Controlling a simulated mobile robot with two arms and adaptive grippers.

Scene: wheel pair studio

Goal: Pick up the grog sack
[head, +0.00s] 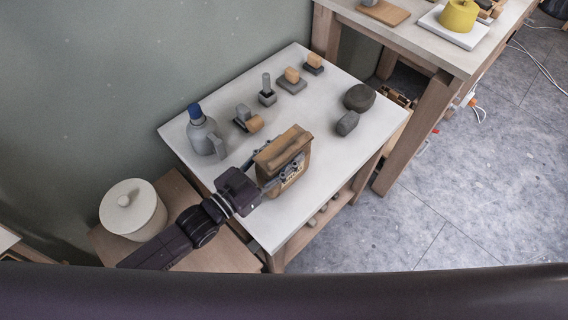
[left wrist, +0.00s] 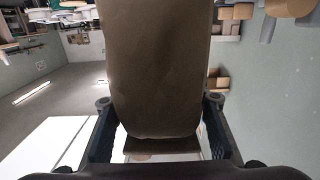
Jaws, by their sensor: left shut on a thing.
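The grog sack (head: 289,150) is a brown paper sack with a folded top and dark print on its front. It stands upright at or just above the near part of the white table; I cannot tell if it touches. My left gripper (head: 272,172) is shut on it, coming from the near left. In the left wrist view the sack (left wrist: 155,70) fills the middle, between the two fingers of my left gripper (left wrist: 160,135). My right gripper is in neither view.
On the white table (head: 330,190) stand a grey jug with a blue cap (head: 203,132), several small grey and wooden blocks, and two dark lumps (head: 358,97). A lidded white pot (head: 132,209) stands on a lower wooden surface at left. A higher workbench (head: 440,52) is at upper right.

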